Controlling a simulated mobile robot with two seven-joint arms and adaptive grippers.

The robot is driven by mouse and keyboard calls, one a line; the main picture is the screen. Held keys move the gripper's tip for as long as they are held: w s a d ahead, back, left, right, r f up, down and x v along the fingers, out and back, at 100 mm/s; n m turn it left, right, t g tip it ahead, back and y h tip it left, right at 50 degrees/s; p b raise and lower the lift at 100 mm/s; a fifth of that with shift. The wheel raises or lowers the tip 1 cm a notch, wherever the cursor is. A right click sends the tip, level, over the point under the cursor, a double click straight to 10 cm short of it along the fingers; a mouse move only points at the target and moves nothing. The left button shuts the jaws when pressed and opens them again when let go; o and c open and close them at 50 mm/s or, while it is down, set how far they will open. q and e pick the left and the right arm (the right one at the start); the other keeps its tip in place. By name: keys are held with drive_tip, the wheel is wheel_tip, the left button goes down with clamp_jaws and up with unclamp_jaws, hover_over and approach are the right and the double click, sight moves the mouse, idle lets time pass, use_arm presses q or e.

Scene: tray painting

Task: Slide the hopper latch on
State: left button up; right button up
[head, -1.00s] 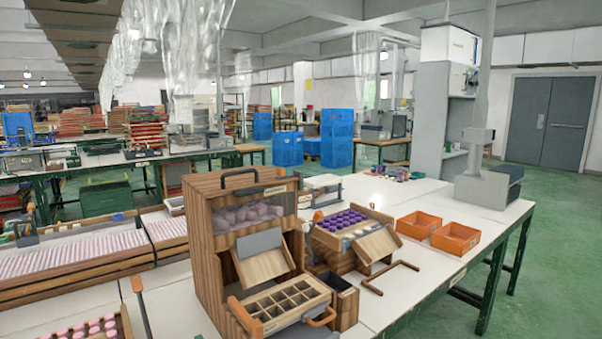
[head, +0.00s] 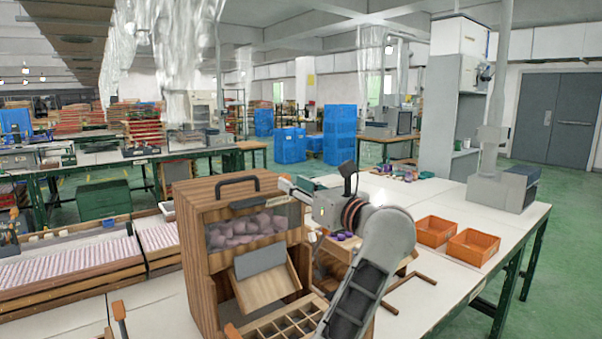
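The wooden hopper box (head: 203,235) stands on the bench in the head view, with a dark handle on top. Pinkish-purple lumps (head: 245,228) show behind its clear front window. Below are a grey plate (head: 259,260) and a sloping wooden chute (head: 268,287). I cannot make out for sure which part is the latch. My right gripper is not in view.
A divided wooden tray (head: 283,326) sits below the chute, partly hidden by my arm. A second wooden box with purple items (head: 343,237) is behind my arm.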

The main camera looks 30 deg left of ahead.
sight(288, 175)
use_arm(q)
drive_tip(key=shift+n+h, duration=0.3)
drive_tip(key=shift+h, duration=0.3)
drive_tip(key=shift+w+a+r+p, duration=0.1)
drive_tip(key=shift+w+a+p, duration=0.05)
drive_tip(key=shift+w+a, duration=0.75)
drive_tip(key=shift+w+a+r+p, duration=0.1)
drive_tip(key=shift+w+a, duration=0.5)
drive_tip(key=shift+a, duration=0.55)
drive_tip(key=shift+w+a+r+p, duration=0.1)
drive_tip(key=shift+w+a+p, duration=0.05)
drive_tip(key=shift+w+a, duration=0.75)
drive_tip(key=shift+s+a, duration=0.1)
drive_tip(key=shift+s, duration=0.05)
clamp_jaws()
